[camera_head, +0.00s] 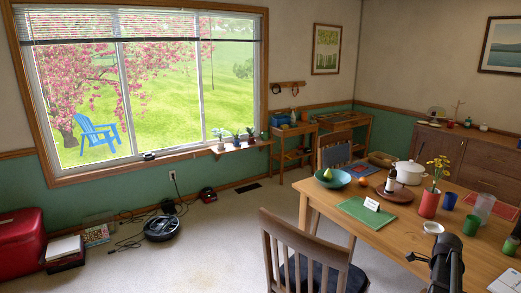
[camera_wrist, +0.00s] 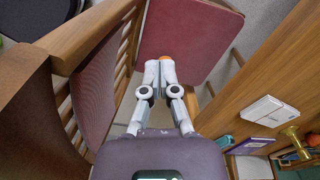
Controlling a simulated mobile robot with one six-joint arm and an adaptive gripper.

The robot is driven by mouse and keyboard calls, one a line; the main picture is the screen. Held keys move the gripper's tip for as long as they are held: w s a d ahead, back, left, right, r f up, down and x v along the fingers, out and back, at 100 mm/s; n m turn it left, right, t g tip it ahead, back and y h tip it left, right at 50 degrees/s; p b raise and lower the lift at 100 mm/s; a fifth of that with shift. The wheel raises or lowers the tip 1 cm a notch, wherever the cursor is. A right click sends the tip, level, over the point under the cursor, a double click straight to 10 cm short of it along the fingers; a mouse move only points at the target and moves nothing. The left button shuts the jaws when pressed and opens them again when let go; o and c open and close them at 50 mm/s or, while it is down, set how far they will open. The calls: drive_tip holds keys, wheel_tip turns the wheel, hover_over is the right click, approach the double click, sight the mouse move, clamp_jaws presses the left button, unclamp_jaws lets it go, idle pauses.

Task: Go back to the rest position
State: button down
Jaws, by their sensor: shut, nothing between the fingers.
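My gripper (camera_wrist: 160,72) points up the middle of the wrist view, its two pale fingers closed together with nothing visible between them. A dark red flat surface (camera_wrist: 190,40) lies beyond the fingertips; I cannot tell whether they touch it. A slatted wooden chair (camera_wrist: 90,85) with a reddish pad is to the left. In the head view a dark part of my arm shows at the lower right, in front of the table; the fingers cannot be made out there.
The wooden table (camera_head: 395,238) at right holds a white pot (camera_head: 409,172), a red vase and other tableware. A wooden chair (camera_head: 305,255) stands at its near side. A robot vacuum (camera_head: 161,228) and cables lie by the window wall. Carpet (camera_head: 215,250) between is clear.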

drive_tip(key=s+a+f+n+b, duration=0.1)
drive_tip(key=a+f+n+b, duration=0.9)
drive_tip(key=a, duration=0.5)
drive_tip(key=s+a+f+n+b, duration=0.1)
drive_tip(key=a+f+n+b, duration=0.7)
drive_tip(key=a+f+b, duration=0.55)
drive_tip(key=s+a+f+n+b, duration=0.1)
drive_tip(key=a+f+n+b, duration=0.8)
drive_tip(key=a, duration=0.8)
wheel_tip(320, 180, up, 33)
drive_tip(key=p, duration=3.2)
drive_tip(key=shift+w+d+f+m+p, duration=0.2)
drive_tip(key=shift+w+m+p, duration=0.1)
drive_tip(key=shift+p, duration=0.1)
